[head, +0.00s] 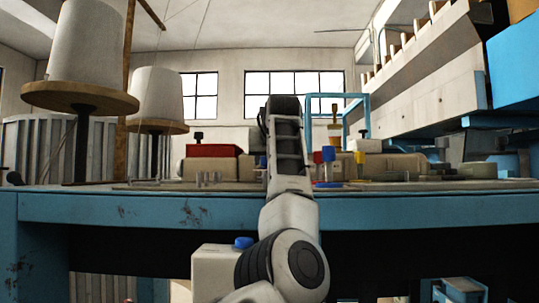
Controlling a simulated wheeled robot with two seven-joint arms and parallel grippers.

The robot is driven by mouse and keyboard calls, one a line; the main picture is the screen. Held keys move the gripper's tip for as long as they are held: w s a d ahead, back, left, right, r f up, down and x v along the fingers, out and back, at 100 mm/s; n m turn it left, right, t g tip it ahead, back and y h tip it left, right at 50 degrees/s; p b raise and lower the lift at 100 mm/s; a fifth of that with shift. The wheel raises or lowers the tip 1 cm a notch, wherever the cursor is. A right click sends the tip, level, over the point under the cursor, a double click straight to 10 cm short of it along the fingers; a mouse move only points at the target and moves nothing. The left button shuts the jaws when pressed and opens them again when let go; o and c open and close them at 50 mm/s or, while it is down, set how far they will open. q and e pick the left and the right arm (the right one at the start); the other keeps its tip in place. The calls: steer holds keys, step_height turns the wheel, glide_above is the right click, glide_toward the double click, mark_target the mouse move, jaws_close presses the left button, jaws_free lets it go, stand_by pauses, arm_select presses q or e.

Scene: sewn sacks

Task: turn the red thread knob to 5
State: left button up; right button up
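A small red knob-like piece (318,157) shows just right of my raised arm, on the far side of the blue table (420,207). A blue knob-like piece (328,154) stands beside it and a yellow one (360,157) farther right. They are too small to read any number or setting. One arm of mine rises from the bottom middle in front of the table and covers part of the machine behind. I cannot tell which arm it is. No gripper fingers show.
Two large thread cones (87,45) (157,93) on wooden discs stand at the left. A red box (213,150) sits left of my arm.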

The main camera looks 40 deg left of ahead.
arm_select(q)
jaws_close()
steer(key=shift+w+d+r+n+g+y, duration=0.1)
steer(key=shift+w+n+g+y, duration=0.15)
steer(key=shift+n+g+y, duration=0.75)
steer(key=shift+n+g, duration=0.4)
steer(key=shift+n, duration=0.1)
jaws_free()
